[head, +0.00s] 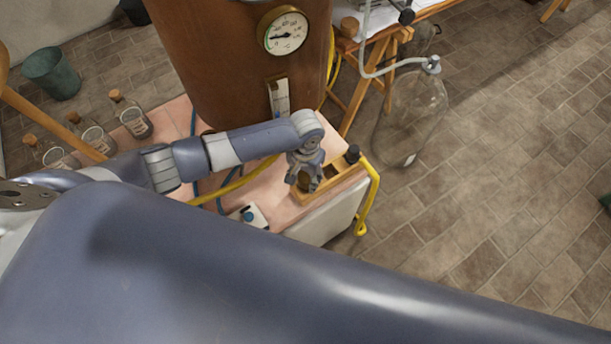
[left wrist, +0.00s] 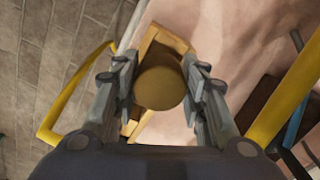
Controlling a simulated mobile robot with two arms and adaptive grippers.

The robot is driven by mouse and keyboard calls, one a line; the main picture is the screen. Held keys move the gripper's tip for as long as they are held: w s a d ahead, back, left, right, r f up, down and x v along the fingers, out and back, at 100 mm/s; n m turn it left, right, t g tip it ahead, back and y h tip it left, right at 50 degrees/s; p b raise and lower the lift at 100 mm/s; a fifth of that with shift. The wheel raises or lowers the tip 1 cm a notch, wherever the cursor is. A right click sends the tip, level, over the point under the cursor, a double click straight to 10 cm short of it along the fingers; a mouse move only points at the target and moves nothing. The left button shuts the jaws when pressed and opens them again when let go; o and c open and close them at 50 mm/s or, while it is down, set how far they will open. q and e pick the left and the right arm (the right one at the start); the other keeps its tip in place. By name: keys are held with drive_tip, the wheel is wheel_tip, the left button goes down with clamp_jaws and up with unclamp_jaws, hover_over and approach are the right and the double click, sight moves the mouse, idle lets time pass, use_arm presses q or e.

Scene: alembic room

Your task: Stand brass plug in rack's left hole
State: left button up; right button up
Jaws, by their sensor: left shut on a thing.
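The wooden rack (head: 338,178) lies at the right front corner of the pinkish table top. My left gripper (head: 304,184) points down over the rack's left end, shut on the brass plug. The round top of the brass plug (left wrist: 159,88) shows between the two fingers (left wrist: 160,92) in the left wrist view. Part of the rack (left wrist: 165,38) shows behind it there. The plug's lower end and the rack's left hole are hidden, so I cannot tell whether the plug is in the hole. My right gripper is not in view.
A black-topped piece (head: 352,153) stands at the rack's right end. A large brown vessel with a gauge (head: 285,32) stands behind. A small white box (head: 249,215) sits in front left. Corked bottles (head: 133,118) stand left.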

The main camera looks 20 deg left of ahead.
sight(305, 176)
use_arm(q)
drive_tip(key=shift+f, duration=0.7)
idle(0.6)
drive_tip(key=shift+f, duration=0.35)
idle(1.1)
drive_tip(key=shift+f, duration=0.15)
idle(0.4)
drive_tip(key=shift+f, duration=0.2)
idle(0.7)
drive_tip(key=o, duration=1.2)
drive_tip(key=shift+o, duration=0.2)
drive_tip(key=shift+r, duration=0.1)
drive_tip(key=shift+r+p, duration=3.4)
drive_tip(key=shift+p, duration=0.5)
